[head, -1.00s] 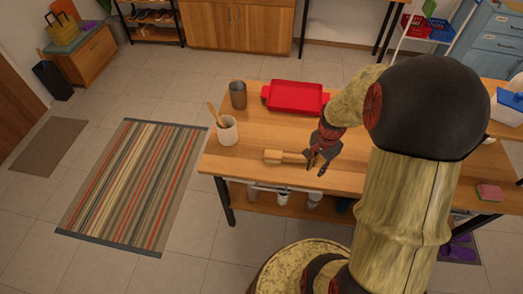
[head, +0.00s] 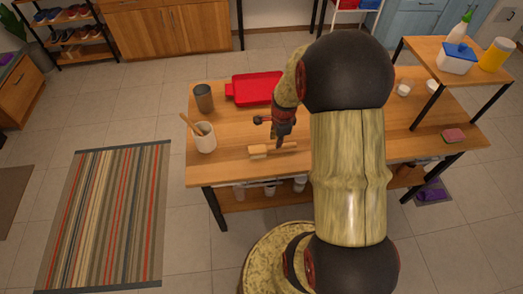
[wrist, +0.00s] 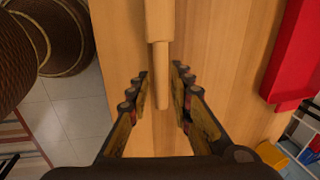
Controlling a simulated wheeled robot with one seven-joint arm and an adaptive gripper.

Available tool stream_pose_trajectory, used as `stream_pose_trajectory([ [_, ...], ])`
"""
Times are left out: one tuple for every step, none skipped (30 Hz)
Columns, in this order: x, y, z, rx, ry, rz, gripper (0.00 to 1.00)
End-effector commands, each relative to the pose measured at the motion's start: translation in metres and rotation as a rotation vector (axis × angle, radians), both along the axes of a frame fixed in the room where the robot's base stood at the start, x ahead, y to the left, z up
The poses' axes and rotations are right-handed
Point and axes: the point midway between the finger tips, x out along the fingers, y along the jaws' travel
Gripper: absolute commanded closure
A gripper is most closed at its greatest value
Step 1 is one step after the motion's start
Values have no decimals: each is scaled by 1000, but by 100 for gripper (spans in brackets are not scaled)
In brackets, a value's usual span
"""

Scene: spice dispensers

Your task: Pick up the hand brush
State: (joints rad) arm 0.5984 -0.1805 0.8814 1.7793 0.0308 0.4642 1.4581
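The hand brush (head: 258,151) lies on the wooden table (head: 230,172) near its front edge, its light wooden block to the left and its handle to the right. My gripper (head: 279,140) is over the handle end. In the wrist view the brush handle (wrist: 162,90) points down the picture between the two spread fingers of my gripper (wrist: 158,82), with a gap on each side. The gripper is open and empty. How high the fingertips are above the table is hard to tell.
A red tray (head: 252,88), a dark cup (head: 204,97) and a white pot (head: 204,138) with a wooden utensil stand left and behind. A sponge (head: 454,135) lies at the right. A raised shelf (head: 420,57) holds bottles and a white container.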

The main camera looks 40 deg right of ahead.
Motion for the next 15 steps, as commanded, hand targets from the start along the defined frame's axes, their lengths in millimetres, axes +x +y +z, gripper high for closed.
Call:
stream_pose_trajectory([
  [0,0,-2,2,0,-10,79],
  [0,0,-4,3,-1,-15,79],
  [1,0,-8,4,0,-18,79],
  [2,0,-11,4,0,-19,79],
  [2,-1,-14,5,1,-18,79],
  [3,-1,-19,5,1,-18,79],
  [3,-1,-22,5,2,-18,79],
  [4,-1,-25,4,1,-17,79],
  [5,-1,-27,4,0,-17,79],
  [5,-1,-29,4,0,-17,79],
  [6,-1,-30,4,0,-16,79],
  [7,-1,-33,4,0,-16,79],
  [8,-1,-36,4,0,-16,79],
  [9,0,-39,4,0,-15,79],
  [10,0,-45,5,1,-15,79],
])
